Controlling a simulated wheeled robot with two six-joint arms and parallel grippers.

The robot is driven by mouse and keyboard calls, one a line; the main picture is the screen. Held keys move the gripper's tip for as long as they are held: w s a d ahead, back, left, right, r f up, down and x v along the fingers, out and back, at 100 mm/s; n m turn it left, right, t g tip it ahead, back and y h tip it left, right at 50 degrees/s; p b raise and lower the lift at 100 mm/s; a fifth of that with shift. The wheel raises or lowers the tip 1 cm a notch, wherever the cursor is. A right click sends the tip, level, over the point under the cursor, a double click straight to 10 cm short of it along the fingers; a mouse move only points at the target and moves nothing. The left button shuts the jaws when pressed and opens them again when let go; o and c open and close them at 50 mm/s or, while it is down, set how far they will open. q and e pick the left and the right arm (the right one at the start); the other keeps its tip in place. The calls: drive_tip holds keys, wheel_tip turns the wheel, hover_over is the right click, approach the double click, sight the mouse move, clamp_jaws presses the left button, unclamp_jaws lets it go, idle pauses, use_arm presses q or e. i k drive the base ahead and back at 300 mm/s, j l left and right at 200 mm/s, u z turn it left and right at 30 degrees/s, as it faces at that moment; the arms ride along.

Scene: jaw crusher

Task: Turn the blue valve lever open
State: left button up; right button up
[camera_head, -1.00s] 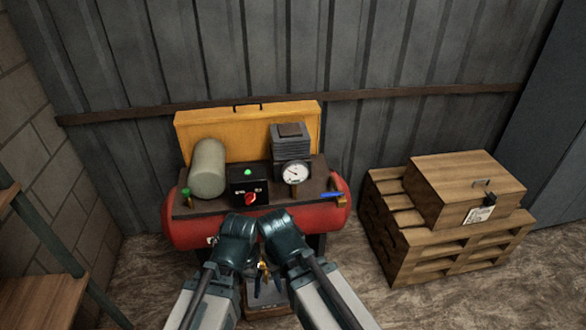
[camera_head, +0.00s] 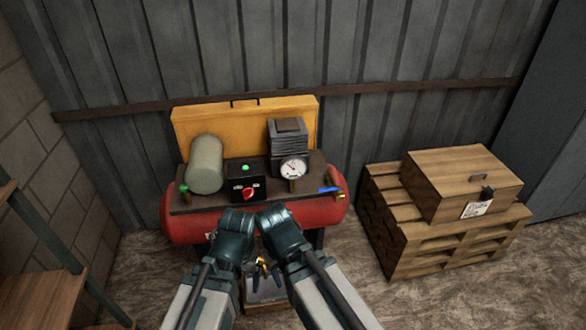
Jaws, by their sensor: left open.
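The blue valve lever (camera_head: 329,189) sits on a brass fitting at the right end of the red air compressor (camera_head: 185,222). The lever lies roughly crosswise, pointing left from the fitting. My two arms come in from the bottom, with their wrists close together in front of the compressor. My left gripper (camera_head: 257,269) hangs low between the arms, open, below and left of the lever and well apart from it. My right gripper is mostly hidden around the same spot, and its fingers cannot be made out clearly.
A black box with a red knob (camera_head: 249,194), a pressure gauge (camera_head: 293,168) and a grey cylinder (camera_head: 206,165) stand on the compressor. A wooden crate (camera_head: 455,185) on pallets (camera_head: 440,250) stands right. Wooden shelves (camera_head: 40,292) are at left. Floor between compressor and pallets is clear.

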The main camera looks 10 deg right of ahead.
sight(338, 188)
drive_tip(key=i+l+z, duration=0.45)
drive_tip(key=i, duration=0.35)
drive_tip(key=l, duration=0.05)
